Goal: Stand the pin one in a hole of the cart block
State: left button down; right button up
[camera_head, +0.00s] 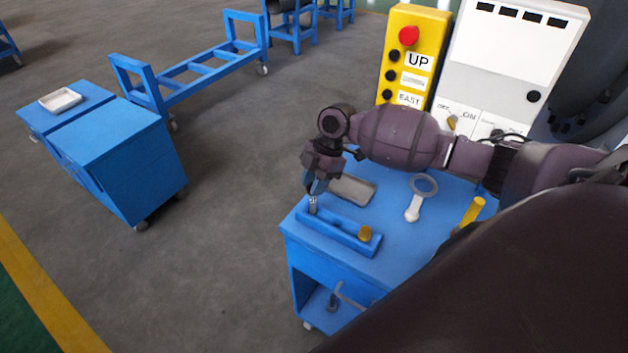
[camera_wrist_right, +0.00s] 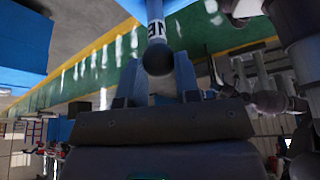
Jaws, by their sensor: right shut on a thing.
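My right gripper (camera_head: 314,186) points down over the left end of the blue cart block (camera_head: 340,231) in the head view. It is shut on the pin one (camera_head: 312,203), whose grey lower part shows below the fingertips at that end of the block. I cannot tell whether its tip is in a hole or just above one. In the right wrist view the pin (camera_wrist_right: 156,28) stands between the fingers (camera_wrist_right: 157,78), with a dark round end and a white band of partly visible letters. A brass-coloured piece (camera_head: 365,233) stands at the block's right end. My left gripper is not in view.
The block lies on a blue cart (camera_head: 400,237). A grey tray (camera_head: 352,189), a white part with a grey ring (camera_head: 414,205) and a yellow cylinder (camera_head: 473,211) are behind or right of it. A yellow control box (camera_head: 413,55) stands behind.

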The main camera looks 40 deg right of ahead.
jog(key=shift+f, duration=0.8)
jog(key=o, duration=1.1)
jog(key=shift+r, duration=0.1)
jog(key=shift+b+v, duration=0.7)
jog(key=shift+v, duration=4.65)
